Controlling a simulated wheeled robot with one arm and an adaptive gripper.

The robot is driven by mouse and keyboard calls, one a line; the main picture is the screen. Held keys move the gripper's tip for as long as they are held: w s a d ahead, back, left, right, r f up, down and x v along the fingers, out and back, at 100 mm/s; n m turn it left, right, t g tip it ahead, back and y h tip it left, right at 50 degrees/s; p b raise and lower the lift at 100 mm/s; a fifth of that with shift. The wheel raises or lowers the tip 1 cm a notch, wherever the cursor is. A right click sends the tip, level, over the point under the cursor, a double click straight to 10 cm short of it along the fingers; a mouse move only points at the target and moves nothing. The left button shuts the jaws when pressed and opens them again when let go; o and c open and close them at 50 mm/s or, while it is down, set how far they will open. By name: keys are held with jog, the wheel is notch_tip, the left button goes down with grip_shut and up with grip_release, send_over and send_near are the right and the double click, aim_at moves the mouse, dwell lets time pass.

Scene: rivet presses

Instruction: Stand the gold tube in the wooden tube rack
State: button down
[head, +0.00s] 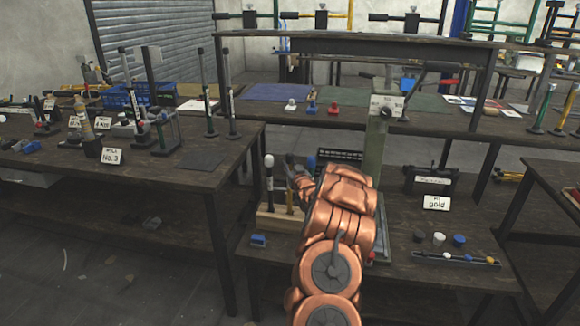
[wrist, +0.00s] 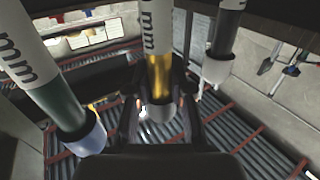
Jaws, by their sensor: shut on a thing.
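The wooden tube rack (head: 278,220) stands on the near table at centre, partly hidden by my copper arm. A black tube with a white cap (head: 269,178) stands upright in its left part. My gripper (head: 294,178) is over the rack's right part. In the wrist view my gripper (wrist: 160,106) is shut around the gold tube (wrist: 158,72), which has a white printed band. The gold tube's lower part (head: 290,203) shows at the rack; I cannot tell whether it is seated. A green tube with a blue cap (wrist: 68,112) and the black tube (wrist: 226,42) flank it.
A press column (head: 375,150) with a lever rises just behind my arm. A blue block (head: 258,240) lies before the rack. A "gold" sign (head: 436,203) and loose caps (head: 439,238) lie at right. The left table (head: 190,180) holds several tubes and presses.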

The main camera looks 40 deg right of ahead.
jog(key=shift+f+b, duration=0.45)
jog(key=shift+f, duration=1.25)
jog(key=c, duration=1)
grip_release()
jog(key=shift+o, duration=0.2)
jog(key=v, duration=1.2)
jog(key=shift+a, duration=0.1)
jog(key=shift+w+r, duration=0.1)
